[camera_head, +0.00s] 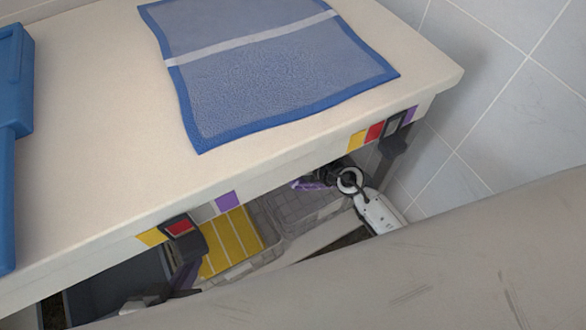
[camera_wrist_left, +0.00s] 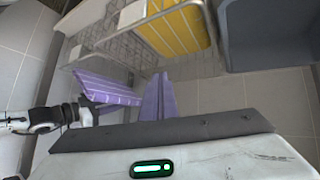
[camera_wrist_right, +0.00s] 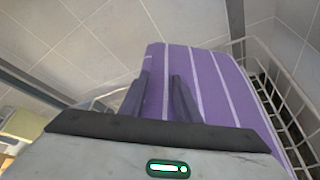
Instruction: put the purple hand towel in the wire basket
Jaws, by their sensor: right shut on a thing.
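The purple hand towel (camera_wrist_right: 215,85) with pale stripes is folded and held by my right gripper (camera_wrist_right: 160,78), which is shut on it. It also shows in the left wrist view (camera_wrist_left: 105,90) and as a small purple patch under the counter in the head view (camera_head: 308,184). The wire basket (camera_wrist_right: 287,108) has its bars close beside the towel in the right wrist view, and its mesh also shows in the left wrist view (camera_wrist_left: 112,50). I cannot tell whether the towel is inside the rim. My left gripper (camera_wrist_left: 160,75) is shut and empty.
A yellow striped towel (camera_head: 232,242) lies in a wire container beside the basket space. A grey bin (camera_wrist_left: 268,35) stands beside it. The counter (camera_head: 90,150) overhangs these and carries a blue towel (camera_head: 270,65) and a blue object (camera_head: 15,80). Counter legs stand close by.

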